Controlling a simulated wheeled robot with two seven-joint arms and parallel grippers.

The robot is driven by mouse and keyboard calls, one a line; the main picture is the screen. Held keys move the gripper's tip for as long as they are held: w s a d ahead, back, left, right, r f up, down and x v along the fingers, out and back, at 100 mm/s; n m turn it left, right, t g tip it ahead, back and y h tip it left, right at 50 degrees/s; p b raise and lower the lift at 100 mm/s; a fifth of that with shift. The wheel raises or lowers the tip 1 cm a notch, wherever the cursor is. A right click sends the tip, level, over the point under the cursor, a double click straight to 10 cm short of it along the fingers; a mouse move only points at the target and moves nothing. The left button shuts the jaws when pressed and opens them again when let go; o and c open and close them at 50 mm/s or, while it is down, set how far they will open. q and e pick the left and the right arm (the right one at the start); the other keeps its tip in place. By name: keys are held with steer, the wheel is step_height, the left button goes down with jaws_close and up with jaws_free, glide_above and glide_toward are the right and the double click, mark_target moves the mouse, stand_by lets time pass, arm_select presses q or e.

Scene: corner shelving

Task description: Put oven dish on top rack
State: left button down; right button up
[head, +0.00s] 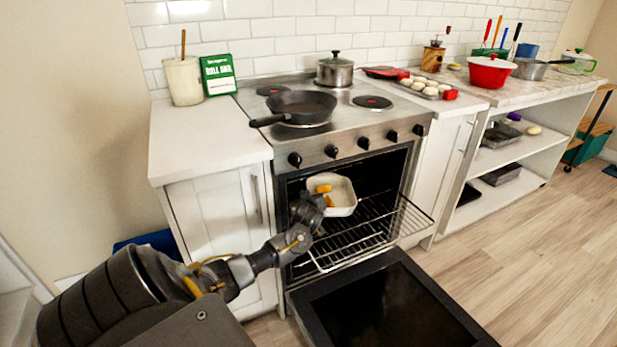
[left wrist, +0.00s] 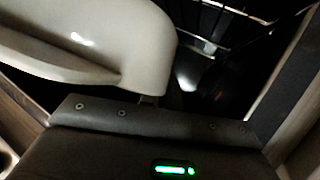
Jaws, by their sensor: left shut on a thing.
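The white oven dish (head: 343,196) is at the mouth of the open oven, above the pulled-out wire rack (head: 365,236). Something orange-yellow shows at its left side. My left gripper (head: 318,204) is shut on the dish's left edge. In the left wrist view the dish (left wrist: 90,40) fills the upper left, close to the gripper body, and rack wires (left wrist: 230,12) show behind it. The fingertips are mostly hidden. I cannot tell whether the dish touches a rack. My right gripper is not in view.
The oven door (head: 390,305) is folded down in front. A frying pan (head: 300,106) and a lidded pot (head: 335,70) stand on the stove (head: 350,125). White cabinets flank the oven. The floor (head: 540,240) at the right is clear.

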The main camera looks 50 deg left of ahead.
arm_select(q)
step_height(320, 180, down, 2)
steer(key=shift+f, duration=0.15)
steer(key=shift+w+a+f+b, duration=0.1)
steer(key=shift+a+f+b, duration=0.15)
steer(key=shift+b, duration=0.05)
steer(key=c, duration=1.9)
jaws_free()
steer(key=shift+d+f, duration=0.1)
steer(key=shift+f, duration=0.1)
steer(key=shift+o, duration=1.4)
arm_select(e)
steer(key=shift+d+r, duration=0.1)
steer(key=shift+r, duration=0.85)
